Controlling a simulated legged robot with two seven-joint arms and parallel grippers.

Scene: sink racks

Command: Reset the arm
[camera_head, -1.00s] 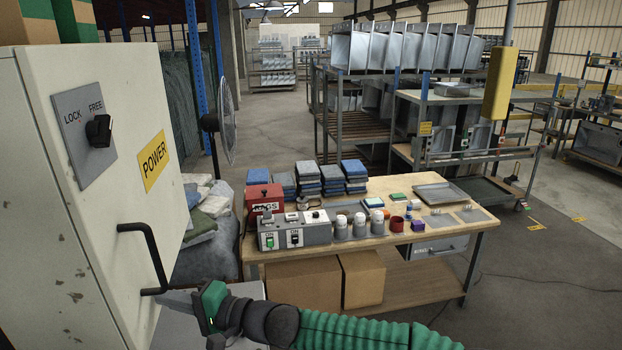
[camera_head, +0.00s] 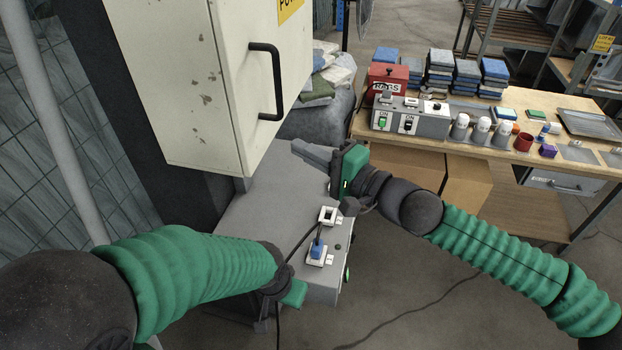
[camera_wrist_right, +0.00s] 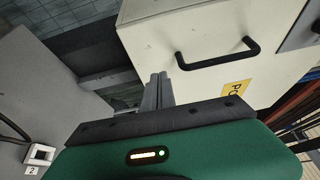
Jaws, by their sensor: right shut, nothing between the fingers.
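My right gripper (camera_head: 312,156) is shut and empty. It is in front of the white cabinet (camera_head: 190,90), below and right of its black handle (camera_head: 268,85), and looks apart from it. In the right wrist view its closed fingers (camera_wrist_right: 157,92) point toward the cabinet, with the handle (camera_wrist_right: 220,55) above and to the right. My left arm comes in from the left over the grey socket box (camera_head: 285,205). Only a green part of my left gripper (camera_head: 294,293) shows at its end; its fingers are hidden.
A blue plug (camera_head: 317,250) with a black cable sits in a socket on the grey box; another socket (camera_head: 328,215) looks empty. A wooden workbench (camera_head: 480,160) with a switch box (camera_head: 410,118), red box (camera_head: 388,82) and cups stands right. Floor is open in front, with a cable.

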